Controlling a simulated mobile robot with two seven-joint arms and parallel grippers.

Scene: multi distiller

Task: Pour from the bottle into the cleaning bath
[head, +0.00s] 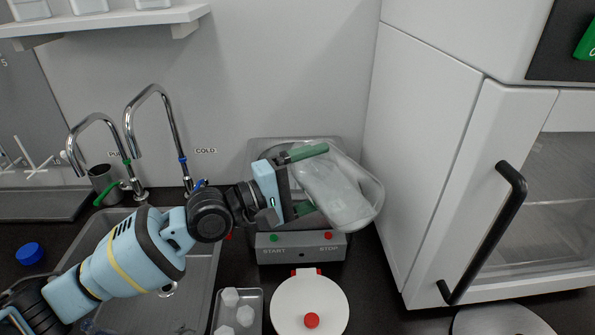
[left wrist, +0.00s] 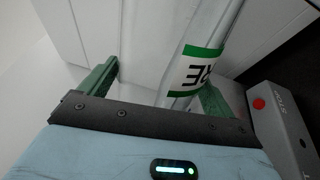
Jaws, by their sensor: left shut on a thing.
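The clear bottle (head: 347,200) is tilted over the cleaning bath in the head view. In the left wrist view the bottle (left wrist: 176,42) shows a green and white label with the letters "RE". My left gripper (head: 306,180) is shut on the bottle, its green fingers on either side of it. The grey cleaning bath (head: 301,250) stands on the counter, with START and STOP on its front. Its panel also shows in the left wrist view (left wrist: 285,128). The bottle and gripper hide much of the bath's opening. I cannot tell whether liquid is flowing. My right gripper is in neither view.
A white lid (head: 310,298) with red knobs lies before the bath, beside a tray (head: 222,322) of white pieces. A sink (head: 190,292) with taps is at the left. A white cabinet (head: 432,150) with a black handle (head: 490,230) stands close at the right.

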